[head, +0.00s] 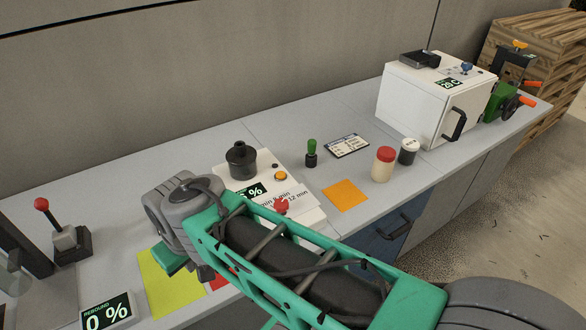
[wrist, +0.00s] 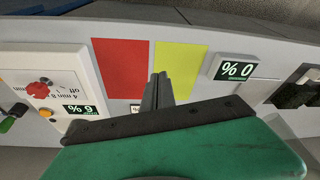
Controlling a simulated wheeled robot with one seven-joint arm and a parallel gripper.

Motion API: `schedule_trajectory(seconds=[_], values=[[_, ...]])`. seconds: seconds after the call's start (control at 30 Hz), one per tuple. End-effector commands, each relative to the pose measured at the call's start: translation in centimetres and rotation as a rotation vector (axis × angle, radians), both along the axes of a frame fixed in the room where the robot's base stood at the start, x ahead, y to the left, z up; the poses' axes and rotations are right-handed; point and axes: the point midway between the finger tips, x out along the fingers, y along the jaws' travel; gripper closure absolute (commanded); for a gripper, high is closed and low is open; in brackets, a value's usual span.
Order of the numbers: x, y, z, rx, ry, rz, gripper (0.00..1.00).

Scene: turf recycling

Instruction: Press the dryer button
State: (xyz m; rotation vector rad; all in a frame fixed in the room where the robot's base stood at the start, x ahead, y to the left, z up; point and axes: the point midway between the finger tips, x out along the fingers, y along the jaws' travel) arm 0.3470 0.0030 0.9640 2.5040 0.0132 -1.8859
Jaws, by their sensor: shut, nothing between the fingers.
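The white device (head: 312,212) with a "%" display, a minute dial and a black cylinder on top stands on the bench. Its small orange button (head: 280,176) lies behind its red knob (head: 281,205). In the wrist view the button (wrist: 46,113) is at the left, beside the "6 %" display. I cannot read a label naming a dryer. My gripper (wrist: 158,80) is shut and empty, pointing over the bench near the boundary of a red square and a yellow square. It is well to one side of the button, not touching it.
A "0 %" rebound display (head: 107,314) and a red-topped lever (head: 62,232) stand at left. A white oven-like box (head: 415,102) stands beyond.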

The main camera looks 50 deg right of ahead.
Motion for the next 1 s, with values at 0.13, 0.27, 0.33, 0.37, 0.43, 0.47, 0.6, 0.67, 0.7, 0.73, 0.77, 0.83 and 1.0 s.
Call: schedule_trajectory(seconds=[0.13, 0.27, 0.33, 0.37, 0.43, 0.47, 0.6, 0.67, 0.7, 0.73, 0.77, 0.83, 1.0], values=[[0.0, 0.0, 0.0, 0.000, 0.000, 0.000, 1.00], [0.1, 0.0, 0.1, 0.001, 0.000, -0.005, 1.00], [0.7, -0.6, 0.5, 0.016, -0.003, -0.054, 1.00], [1.3, -1.0, 0.8, 0.030, -0.006, -0.096, 1.00], [3.3, -2.7, 1.8, 0.083, -0.023, -0.246, 1.00], [4.4, -3.7, 2.2, 0.114, -0.033, -0.331, 1.00], [10.0, -11.1, 3.8, 0.328, -0.098, -0.825, 1.00], [11.7, -14.9, 4.0, 0.436, -0.129, -1.038, 1.00], [12.5, -17.6, 4.1, 0.512, -0.149, -1.178, 1.00], [12.9, -19.7, 4.1, 0.569, -0.165, -1.279, 1.00], [13.2, -21.8, 4.2, 0.629, -0.182, -1.379, 1.00], [13.3, -26.5, 4.1, 0.774, -0.216, -1.598, 1.00], [11.5, -35.4, 3.7, 1.082, -0.286, -1.985, 1.00]])
